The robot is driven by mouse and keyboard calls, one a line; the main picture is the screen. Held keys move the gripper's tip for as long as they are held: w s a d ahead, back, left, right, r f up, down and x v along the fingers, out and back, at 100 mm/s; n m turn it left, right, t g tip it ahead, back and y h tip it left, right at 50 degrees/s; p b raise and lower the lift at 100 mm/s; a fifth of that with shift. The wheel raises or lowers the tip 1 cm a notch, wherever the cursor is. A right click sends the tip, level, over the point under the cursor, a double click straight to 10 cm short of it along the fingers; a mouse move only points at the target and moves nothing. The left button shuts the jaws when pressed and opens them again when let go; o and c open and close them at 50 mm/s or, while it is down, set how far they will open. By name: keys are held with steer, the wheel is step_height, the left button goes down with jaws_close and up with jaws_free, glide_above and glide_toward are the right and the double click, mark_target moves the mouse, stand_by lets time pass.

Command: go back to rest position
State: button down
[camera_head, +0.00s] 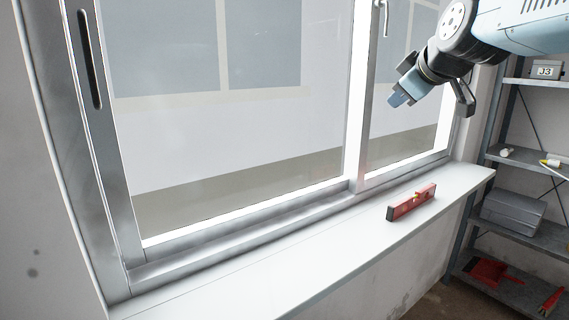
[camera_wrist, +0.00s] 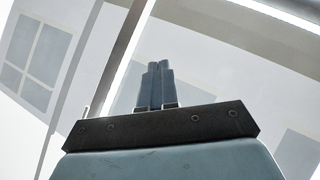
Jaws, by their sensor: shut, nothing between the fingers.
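My gripper (camera_head: 397,99) hangs in the air at the upper right of the head view, in front of the right window pane and above the sill. Its short blue-grey fingers point down and to the left. In the wrist view my gripper (camera_wrist: 158,66) shows its two fingers pressed together, with nothing between them. The window frame and panes lie behind them there. My gripper touches nothing that I can see.
A white sill (camera_head: 300,262) runs below the large sliding window (camera_head: 230,120). A red level (camera_head: 411,202) lies on the sill. At the right, a metal shelf (camera_head: 540,235) holds a grey case (camera_head: 512,211) and red tools (camera_head: 494,273). The left sill is clear.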

steer(key=s+f+m+g+h, duration=0.1)
steer(key=s+f+m+g, duration=0.4)
steer(key=s+f, duration=1.3)
steer(key=m, duration=0.4)
steer(key=shift+a+f+g+h, duration=0.25)
steer(key=shift+a+g+h, duration=0.05)
steer(key=shift+a+g, duration=0.1)
